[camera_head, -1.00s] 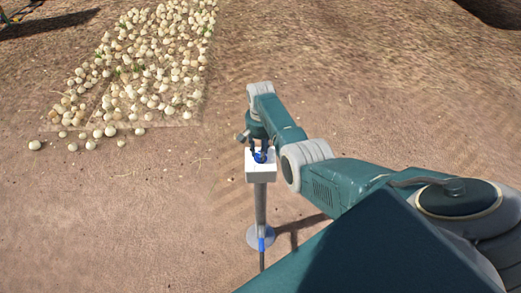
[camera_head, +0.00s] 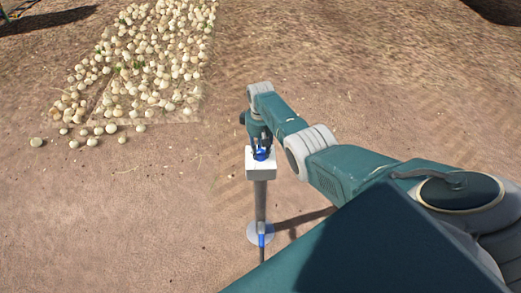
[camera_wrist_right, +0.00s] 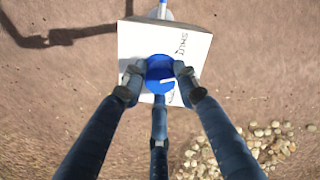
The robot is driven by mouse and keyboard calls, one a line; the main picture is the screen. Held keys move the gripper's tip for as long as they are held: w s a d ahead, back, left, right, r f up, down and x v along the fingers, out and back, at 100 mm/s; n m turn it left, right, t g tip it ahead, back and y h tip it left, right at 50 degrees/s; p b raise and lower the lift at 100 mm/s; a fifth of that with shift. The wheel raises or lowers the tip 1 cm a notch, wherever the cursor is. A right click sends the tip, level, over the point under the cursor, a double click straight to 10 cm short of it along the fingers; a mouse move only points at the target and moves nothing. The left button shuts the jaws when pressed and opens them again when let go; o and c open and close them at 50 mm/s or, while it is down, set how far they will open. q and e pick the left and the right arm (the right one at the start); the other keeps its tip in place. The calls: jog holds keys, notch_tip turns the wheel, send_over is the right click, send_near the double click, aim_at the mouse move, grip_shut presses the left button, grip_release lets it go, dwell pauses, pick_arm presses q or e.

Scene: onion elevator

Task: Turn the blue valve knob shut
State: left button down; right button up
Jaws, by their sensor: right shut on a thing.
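The blue valve knob (camera_head: 261,154) sits on top of a white box (camera_head: 261,172) on a grey post. In the right wrist view the round blue knob (camera_wrist_right: 160,74) carries a white mark, and the white box top (camera_wrist_right: 192,42) bears the printed word "SHUT". My right gripper (camera_head: 259,150) points down at the knob from above. In the right wrist view its fingers (camera_wrist_right: 160,78) are closed around the knob's sides, with one finger below it in the picture. My left gripper is in neither view.
The grey post (camera_head: 260,205) stands on a round base (camera_head: 260,233) on bare brown soil, with a blue fitting (camera_head: 262,240) and hose low down. A spread of pale onions (camera_head: 150,65) lies at the upper left. Open soil surrounds the post.

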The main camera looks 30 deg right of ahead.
aim_at(261, 152)
jog(key=n, duration=0.3)
jog(key=shift+s+f+n, duration=0.1)
jog(key=shift+n, duration=2.2)
jog(key=o, duration=1.2)
jog(key=shift+c, duration=0.2)
notch_tip(261, 152, up, 12)
